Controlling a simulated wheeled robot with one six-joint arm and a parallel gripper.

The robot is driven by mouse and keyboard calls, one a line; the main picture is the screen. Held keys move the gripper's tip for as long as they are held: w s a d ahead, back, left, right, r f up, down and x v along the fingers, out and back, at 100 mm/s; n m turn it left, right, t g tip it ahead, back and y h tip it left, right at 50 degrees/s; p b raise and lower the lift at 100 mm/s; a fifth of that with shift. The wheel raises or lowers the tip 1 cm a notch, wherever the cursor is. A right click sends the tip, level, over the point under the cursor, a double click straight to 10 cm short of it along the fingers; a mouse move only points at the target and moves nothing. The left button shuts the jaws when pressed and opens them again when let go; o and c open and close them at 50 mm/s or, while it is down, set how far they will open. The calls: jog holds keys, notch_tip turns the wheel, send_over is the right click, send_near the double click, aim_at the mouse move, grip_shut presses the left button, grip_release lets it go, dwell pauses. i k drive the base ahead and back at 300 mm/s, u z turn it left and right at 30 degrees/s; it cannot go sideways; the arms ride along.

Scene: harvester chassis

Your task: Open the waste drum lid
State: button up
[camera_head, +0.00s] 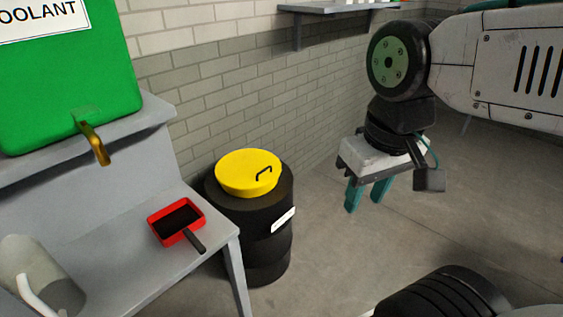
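The waste drum (250,229) is a black drum with a white label, standing on the floor against the brick wall. Its yellow lid (241,178) sits on top and has a dark bent handle (264,173) on its right side. The lid looks closed. My gripper (367,197) hangs to the right of the drum, pointing down, with two teal fingers apart and nothing between them. It is clear of the lid and handle.
A grey bench (140,275) stands left of the drum, holding a red tray with a dark handle (177,222) and a grey jug (38,275). A green coolant tank (65,75) with a brass tap (93,143) sits above. A wall shelf (330,8) is at the back. Floor right of the drum is open.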

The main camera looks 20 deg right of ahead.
aim_at(250, 169)
jog(key=z, duration=0.05)
jog(key=k, duration=0.6)
jog(key=z, duration=0.7)
jog(key=i, duration=1.3)
jog(key=u, duration=0.8)
jog(key=i, duration=0.35)
jog(key=u, duration=0.15)
